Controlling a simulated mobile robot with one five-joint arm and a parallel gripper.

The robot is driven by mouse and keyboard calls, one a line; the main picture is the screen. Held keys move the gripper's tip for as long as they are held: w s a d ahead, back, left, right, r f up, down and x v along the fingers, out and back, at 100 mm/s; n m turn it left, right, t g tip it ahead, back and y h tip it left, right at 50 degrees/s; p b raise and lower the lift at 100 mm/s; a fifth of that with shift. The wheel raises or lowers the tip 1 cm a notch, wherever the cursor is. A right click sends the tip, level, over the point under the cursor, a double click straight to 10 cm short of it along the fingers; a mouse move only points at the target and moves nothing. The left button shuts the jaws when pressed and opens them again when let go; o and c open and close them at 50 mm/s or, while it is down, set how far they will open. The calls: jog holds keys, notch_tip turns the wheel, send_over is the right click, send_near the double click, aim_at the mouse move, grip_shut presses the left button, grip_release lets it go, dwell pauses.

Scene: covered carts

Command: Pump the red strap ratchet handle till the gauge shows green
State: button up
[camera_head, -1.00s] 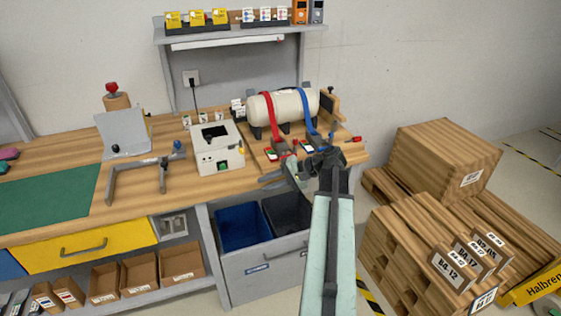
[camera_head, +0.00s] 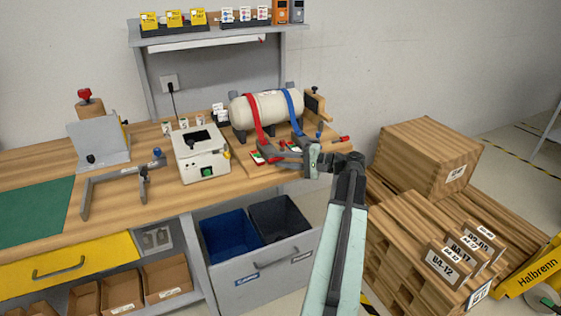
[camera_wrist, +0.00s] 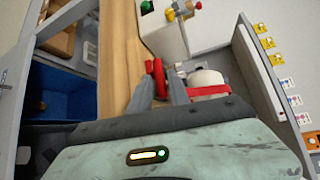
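A cream tank (camera_head: 268,107) lies on a wooden board on the bench, with a red strap (camera_head: 250,118) and a blue strap (camera_head: 292,103) over it. The red strap ratchet handle shows in the wrist view (camera_wrist: 157,77), between and just beyond my fingertips; I cannot tell if they touch it. In the head view my gripper (camera_head: 268,153) largely hides the ratchet. The fingers are apart, and they also show in the wrist view (camera_wrist: 160,88). A small red, white and green gauge plate (camera_head: 257,158) lies by the fingertips; its reading is too small to tell.
A white box device (camera_head: 202,155) with a green button stands left of the tank. A grey clamp frame (camera_head: 120,183) is farther left. Blue (camera_head: 225,235) and dark (camera_head: 280,220) bins sit below the bench edge. Wooden crates (camera_head: 425,155) stand at the right.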

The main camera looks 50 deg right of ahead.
jog(key=shift+w+a, duration=0.1)
jog(key=shift+w, duration=0.25)
grip_shut()
jog(key=shift+s, duration=0.1)
dwell(1.1)
